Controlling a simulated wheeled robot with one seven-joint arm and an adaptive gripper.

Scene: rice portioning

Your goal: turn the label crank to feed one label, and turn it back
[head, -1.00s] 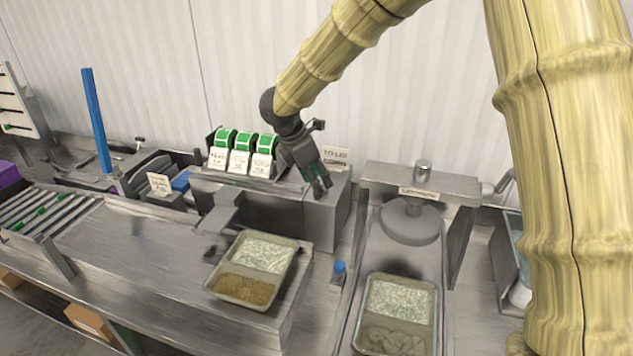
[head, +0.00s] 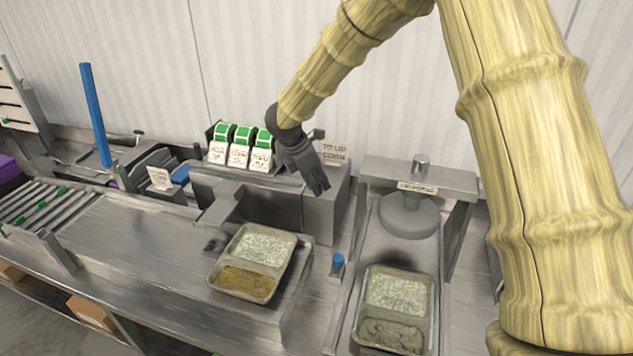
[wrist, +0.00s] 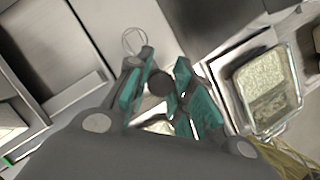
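My gripper (head: 319,187) points down at the right end of the label machine (head: 322,212) in the head view. In the wrist view its teal-padded fingers (wrist: 163,78) stand on either side of a dark round knob (wrist: 158,83), which looks like the label crank's handle. The knob fills the gap between them, so the gripper looks shut on it. The rest of the crank is hidden behind the gripper in the head view. Three label rolls with green tops (head: 242,135) sit on the machine, with white labels hanging in front.
A two-part tray (head: 246,297) with rice and a brown filling stands in front of the machine. A sign (head: 334,153) stands behind the gripper.

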